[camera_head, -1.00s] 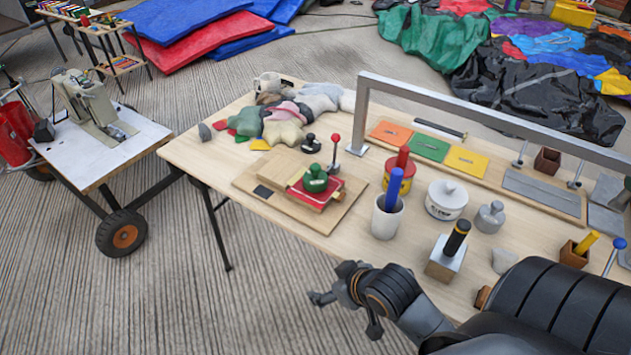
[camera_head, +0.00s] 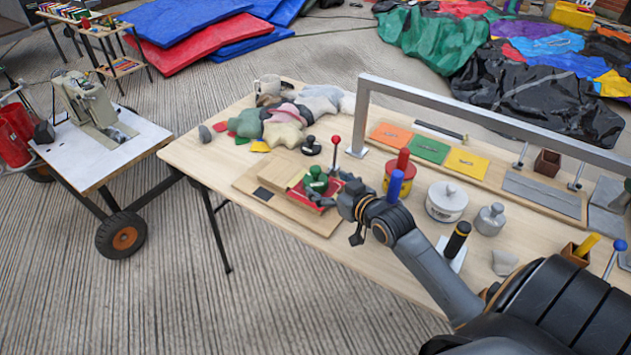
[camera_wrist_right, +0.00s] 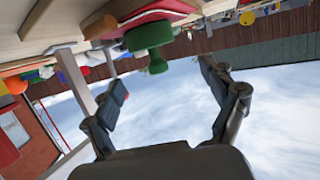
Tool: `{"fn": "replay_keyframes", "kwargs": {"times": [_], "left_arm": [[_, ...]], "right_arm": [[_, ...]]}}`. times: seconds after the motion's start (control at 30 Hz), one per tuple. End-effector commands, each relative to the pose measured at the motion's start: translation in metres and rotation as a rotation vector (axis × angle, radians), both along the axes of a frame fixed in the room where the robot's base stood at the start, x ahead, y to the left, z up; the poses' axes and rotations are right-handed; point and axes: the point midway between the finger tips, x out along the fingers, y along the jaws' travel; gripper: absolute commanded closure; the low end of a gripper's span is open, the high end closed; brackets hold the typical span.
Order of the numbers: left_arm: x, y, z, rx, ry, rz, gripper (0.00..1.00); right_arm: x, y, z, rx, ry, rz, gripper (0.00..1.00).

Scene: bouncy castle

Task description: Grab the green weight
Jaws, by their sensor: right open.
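The green weight (camera_head: 316,181), a rounded body with a knob on top, stands upright on a red pad (camera_head: 303,194) on a wooden board (camera_head: 262,205). My right gripper (camera_head: 330,189) is open, close beside the weight on its right in the head view. In the right wrist view, which is upside down, the green weight (camera_wrist_right: 150,37) shows ahead of the spread fingers (camera_wrist_right: 165,82), and I see nothing held between them. The gripper partly covers the red pad in the head view. My left gripper is not in view.
A red-knobbed lever (camera_head: 335,140) and a dark stamp-like object (camera_head: 311,145) stand behind the weight. A red-and-yellow can (camera_head: 402,170), a white tub (camera_head: 446,200) and a grey weight (camera_head: 490,218) stand right of it. A metal frame (camera_head: 480,115) spans the table's back.

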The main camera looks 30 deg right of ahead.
Motion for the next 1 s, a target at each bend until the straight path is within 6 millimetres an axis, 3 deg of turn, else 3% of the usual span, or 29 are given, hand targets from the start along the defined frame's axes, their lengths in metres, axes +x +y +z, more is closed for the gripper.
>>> {"fn": "replay_keyframes", "kwargs": {"times": [0.1, 0.37, 0.63, 0.97, 1.0], "left_arm": [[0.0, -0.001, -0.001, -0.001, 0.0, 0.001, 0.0], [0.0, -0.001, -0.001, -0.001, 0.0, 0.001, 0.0], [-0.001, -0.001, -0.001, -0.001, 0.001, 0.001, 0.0], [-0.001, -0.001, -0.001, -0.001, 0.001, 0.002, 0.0], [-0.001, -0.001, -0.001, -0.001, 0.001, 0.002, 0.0]], "right_arm": [[0.014, 0.0, -0.004, 0.002, 0.0, -0.002, 0.15], [0.03, -0.003, -0.011, 0.0, 0.002, 0.0, 0.15], [0.062, -0.008, -0.024, 0.001, 0.001, 0.0, 0.15], [0.068, -0.007, -0.026, 0.0, 0.002, 0.001, 0.15], [0.068, -0.007, -0.026, 0.0, 0.002, 0.0, 0.21]]}}
